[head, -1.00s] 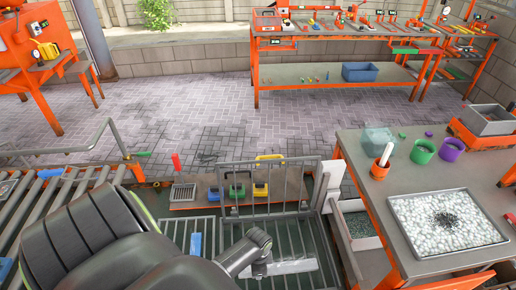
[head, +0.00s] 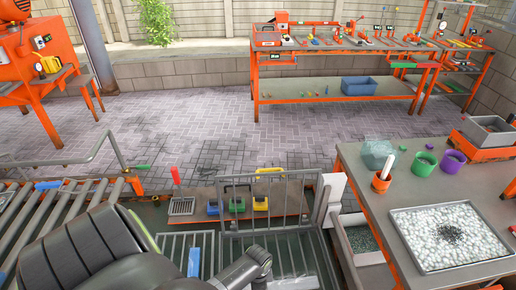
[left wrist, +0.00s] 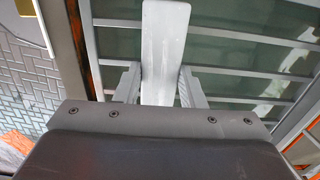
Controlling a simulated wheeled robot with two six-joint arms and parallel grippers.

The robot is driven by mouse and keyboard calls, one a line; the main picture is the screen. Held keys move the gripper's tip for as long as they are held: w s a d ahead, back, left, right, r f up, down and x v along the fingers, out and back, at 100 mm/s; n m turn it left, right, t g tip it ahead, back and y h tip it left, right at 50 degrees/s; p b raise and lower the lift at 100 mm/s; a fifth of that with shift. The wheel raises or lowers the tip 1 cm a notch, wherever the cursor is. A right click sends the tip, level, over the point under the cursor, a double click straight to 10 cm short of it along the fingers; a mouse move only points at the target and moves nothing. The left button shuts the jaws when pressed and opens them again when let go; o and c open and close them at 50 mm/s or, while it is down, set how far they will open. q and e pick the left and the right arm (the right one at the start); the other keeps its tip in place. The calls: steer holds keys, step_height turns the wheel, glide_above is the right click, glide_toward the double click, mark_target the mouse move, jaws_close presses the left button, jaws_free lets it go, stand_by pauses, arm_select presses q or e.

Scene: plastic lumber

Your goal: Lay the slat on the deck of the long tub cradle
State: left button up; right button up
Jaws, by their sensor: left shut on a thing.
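A long pale grey slat (left wrist: 163,50) is held between the two fingers of my left gripper (left wrist: 160,92) in the left wrist view. It points away from the gripper over a frame of grey cross bars (left wrist: 232,67) with dark green panels between them. The slat hides part of the bars, and I cannot tell whether it touches them. In the head view my left arm reaches in from the lower left, and its gripper is cut off at the bottom edge. A barred grey frame (head: 290,248), possibly the cradle, lies beside it. My right gripper is not in view.
An upright grey railing (head: 268,203) stands behind the barred frame. A roller conveyor (head: 55,215) is at left. A workbench with a tray of pale pellets (head: 450,235) is at right. Small coloured containers (head: 237,205) stand behind the bars.

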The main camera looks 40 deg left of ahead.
arm_select(q)
steer(key=shift+f, duration=0.4)
steer(key=o, duration=1.2)
steer(key=shift+c, duration=0.2)
step_height(320, 180, up, 17)
steer(key=shift+r, duration=0.2)
